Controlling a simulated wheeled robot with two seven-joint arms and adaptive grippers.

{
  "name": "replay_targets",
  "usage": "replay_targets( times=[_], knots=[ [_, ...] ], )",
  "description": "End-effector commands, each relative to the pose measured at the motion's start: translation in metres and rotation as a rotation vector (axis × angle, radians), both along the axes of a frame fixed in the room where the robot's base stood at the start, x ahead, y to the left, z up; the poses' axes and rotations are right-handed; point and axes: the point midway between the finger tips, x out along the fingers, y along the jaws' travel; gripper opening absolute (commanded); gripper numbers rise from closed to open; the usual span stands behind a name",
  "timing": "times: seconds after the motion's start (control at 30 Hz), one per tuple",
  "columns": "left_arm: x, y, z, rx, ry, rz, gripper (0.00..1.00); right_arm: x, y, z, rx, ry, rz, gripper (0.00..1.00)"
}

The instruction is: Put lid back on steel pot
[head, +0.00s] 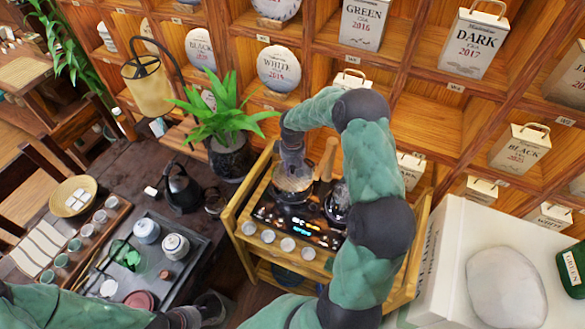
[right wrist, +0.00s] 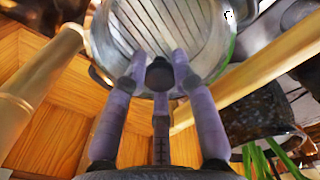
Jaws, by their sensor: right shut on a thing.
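My right gripper (head: 292,166) points down over the left side of the stove cart. In the right wrist view its fingers (right wrist: 160,75) are shut around the black knob of a round, shiny lid (right wrist: 135,25). The lid (head: 292,182) also shows below the gripper in the head view, over the left burner area. I cannot tell whether it touches anything beneath. A shiny steel pot (head: 336,204) stands on the right side of the stove, partly hidden by my right arm. My left gripper (head: 212,308) is low at the bottom edge; its fingers are not clear.
The stove's dark control panel (head: 300,228) has several small cups (head: 268,236) in front. Wooden posts (head: 326,158) rise by the stove. A potted plant (head: 230,150) and dark kettle (head: 182,188) stand left. Shelves of tea boxes are behind; a white box (head: 450,240) is right.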

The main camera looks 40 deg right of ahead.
Motion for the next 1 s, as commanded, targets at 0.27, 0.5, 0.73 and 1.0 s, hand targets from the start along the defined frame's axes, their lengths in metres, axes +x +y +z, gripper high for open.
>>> replay_targets(
  times=[0.27,0.5,0.73,1.0],
  knots=[
    [0.0000,0.0000,0.0003,0.000,0.000,0.000,0.40,0.0003,-0.0002,0.0007,0.000,-0.001,0.000,0.33],
    [0.0000,0.0000,0.0002,0.000,0.000,0.000,0.40,0.0002,-0.0002,0.0005,0.000,-0.001,0.000,0.55],
    [0.0000,0.0000,0.0002,0.000,0.000,0.000,0.40,0.0000,0.0001,0.0001,0.000,0.000,0.000,0.78],
    [0.0000,0.0000,0.0003,0.000,0.000,0.000,0.40,0.0000,0.0000,0.0003,0.000,0.000,0.000,0.78]
  ],
)
